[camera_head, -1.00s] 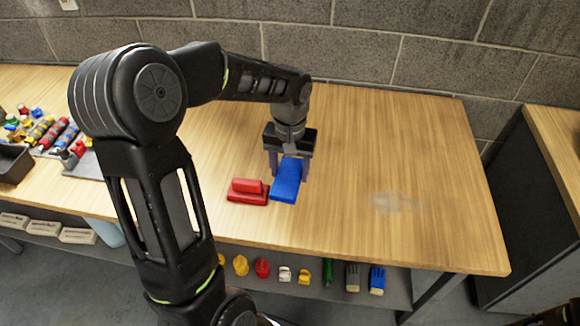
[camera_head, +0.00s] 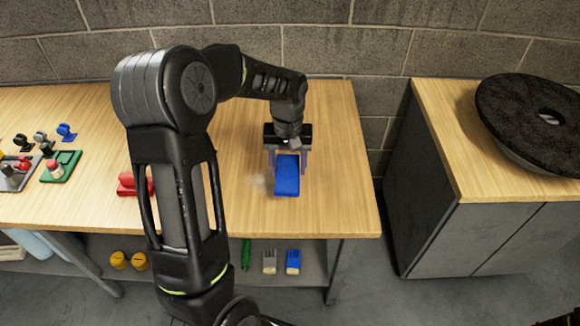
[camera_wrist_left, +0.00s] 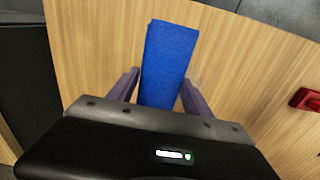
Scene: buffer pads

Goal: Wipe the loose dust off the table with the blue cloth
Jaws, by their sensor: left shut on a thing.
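The blue cloth (camera_head: 287,178) is a folded pad at the right part of the wooden table (camera_head: 335,205). My left gripper (camera_head: 288,160) is shut on it from above, and the cloth extends past its fingers. In the left wrist view the cloth (camera_wrist_left: 168,60) sits between the two fingers (camera_wrist_left: 160,85). The pale loose dust (camera_head: 259,183) lies on the table just left of the cloth; its right side may be hidden by the cloth. I cannot tell for sure whether the cloth touches the table.
A red block (camera_head: 127,184) lies left of the dust, partly behind my arm. A green tray (camera_head: 68,160) and small coloured parts are at the far left. A cabinet (camera_head: 440,225) with a dark round object (camera_head: 535,112) stands across a gap to the right.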

